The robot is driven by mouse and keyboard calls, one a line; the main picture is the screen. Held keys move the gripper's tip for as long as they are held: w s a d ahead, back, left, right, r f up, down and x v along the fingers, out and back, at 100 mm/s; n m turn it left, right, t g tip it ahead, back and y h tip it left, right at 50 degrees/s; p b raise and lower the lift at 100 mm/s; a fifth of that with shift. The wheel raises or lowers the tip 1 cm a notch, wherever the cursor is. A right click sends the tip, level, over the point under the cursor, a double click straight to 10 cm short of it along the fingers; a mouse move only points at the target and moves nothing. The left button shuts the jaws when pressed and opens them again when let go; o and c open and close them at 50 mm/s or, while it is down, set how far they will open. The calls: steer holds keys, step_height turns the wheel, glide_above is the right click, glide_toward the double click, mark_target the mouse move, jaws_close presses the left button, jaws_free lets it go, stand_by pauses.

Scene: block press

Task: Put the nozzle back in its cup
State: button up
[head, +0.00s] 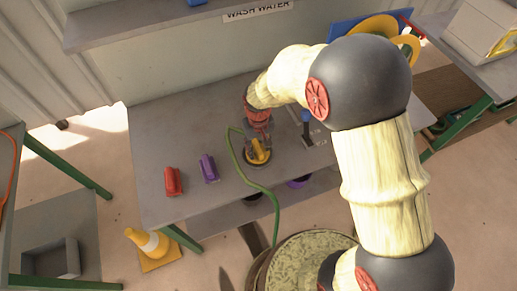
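The yellow nozzle (259,156) shows just below my gripper, above or inside a dark round cup (249,165) on the grey bench. I cannot tell whether the nozzle is seated in the cup. A green hose (248,177) curves around the left of the cup and hangs over the bench's front edge. My gripper (258,142) points down over the nozzle, with its fingers close around the nozzle's upper part. The fingers partly hide the nozzle, and I cannot tell whether they grip it.
On the grey bench (160,125), a red block (172,182) and a purple block (209,168) stand left of the cup. A blue-handled lever (306,128) stands to the right.

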step_height(320, 180, up, 11)
steer(key=p, duration=0.2)
step_height(320, 180, up, 8)
steer(key=t, duration=0.1)
glide_above(259, 148)
steer(key=s+d, duration=0.2)
steer(key=d, duration=0.2)
steer(key=s+d+r+m+t, duration=0.1)
steer(key=s+d+r+t, duration=0.1)
steer(key=s+d+r, duration=0.3)
steer(key=s+d+r+m+t, duration=0.2)
steer(key=s+d+r, duration=0.3)
steer(key=s+r, duration=0.3)
steer(key=s, duration=0.4)
steer(key=shift+s+r+t, duration=0.2)
steer(key=shift+r+t, duration=0.1)
steer(key=shift+r, duration=0.1)
steer(key=shift+c, duration=0.5)
